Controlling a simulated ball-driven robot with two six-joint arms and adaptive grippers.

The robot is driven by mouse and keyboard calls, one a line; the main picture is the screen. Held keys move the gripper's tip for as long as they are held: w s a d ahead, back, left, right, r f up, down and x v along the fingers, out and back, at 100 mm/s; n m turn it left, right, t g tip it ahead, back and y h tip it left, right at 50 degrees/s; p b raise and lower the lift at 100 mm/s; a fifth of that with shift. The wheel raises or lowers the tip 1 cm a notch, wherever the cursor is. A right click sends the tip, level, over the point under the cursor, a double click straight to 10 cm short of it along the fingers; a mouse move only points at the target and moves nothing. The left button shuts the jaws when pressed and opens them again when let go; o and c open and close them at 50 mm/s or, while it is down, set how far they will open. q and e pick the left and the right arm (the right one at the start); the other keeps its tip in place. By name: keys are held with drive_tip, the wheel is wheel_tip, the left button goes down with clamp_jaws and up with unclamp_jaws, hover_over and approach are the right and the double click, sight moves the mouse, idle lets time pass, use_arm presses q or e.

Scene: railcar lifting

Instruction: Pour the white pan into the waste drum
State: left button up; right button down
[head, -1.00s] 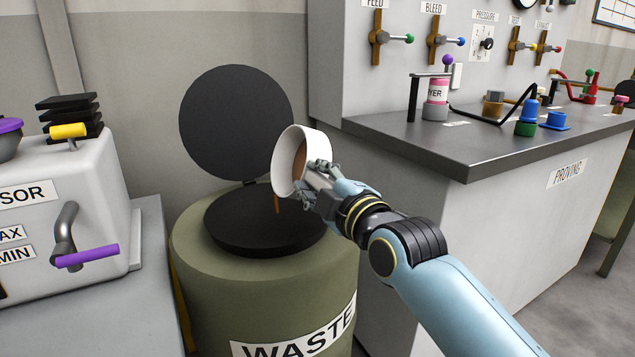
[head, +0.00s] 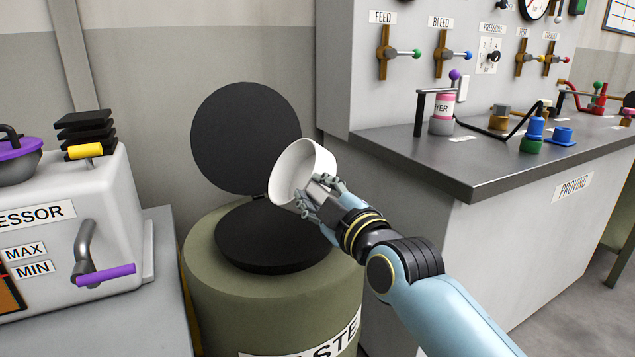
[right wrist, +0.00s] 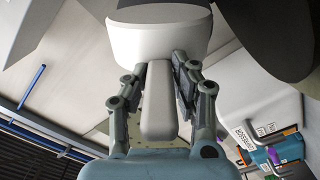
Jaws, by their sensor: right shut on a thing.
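The white pan (head: 306,166) is tilted on its side above the waste drum (head: 215,298), its open mouth facing left and down. Its inside looks white, with no brown contents visible. My right gripper (head: 318,196) is shut on the pan's handle. In the right wrist view the handle (right wrist: 158,100) lies between the two fingers (right wrist: 155,85), with the pan body (right wrist: 160,38) beyond. The drum is olive green with a round black top opening (head: 270,240), and its black lid (head: 245,138) stands raised behind it. My left gripper is not in view.
A grey machine (head: 80,215) with a purple-handled lever (head: 106,274) stands left of the drum. A grey bench (head: 480,165) with valves and fittings stands to the right, its corner close to my right arm. A wall panel carries gauges and valve handles.

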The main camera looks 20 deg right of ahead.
drive_tip(key=shift+r+m+p, duration=0.45)
drive_tip(key=shift+r+m, duration=0.15)
drive_tip(key=shift+m, duration=0.4)
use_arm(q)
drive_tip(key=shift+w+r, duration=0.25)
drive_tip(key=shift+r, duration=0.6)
use_arm(e)
drive_tip(key=shift+f, duration=0.2)
wheel_tip(320, 180, up, 4)
drive_tip(key=m+p, duration=0.5)
drive_tip(key=m, duration=0.1)
drive_tip(key=shift+f+p, duration=0.1)
drive_tip(key=shift+p, duration=0.2)
drive_tip(key=shift+r+m+p, duration=0.25)
drive_tip(key=shift+m+p, duration=0.05)
drive_tip(key=shift+m, duration=1)
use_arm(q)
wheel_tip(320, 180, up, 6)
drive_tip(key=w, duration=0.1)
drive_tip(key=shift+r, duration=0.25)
use_arm(e)
drive_tip(key=shift+f, duration=0.15)
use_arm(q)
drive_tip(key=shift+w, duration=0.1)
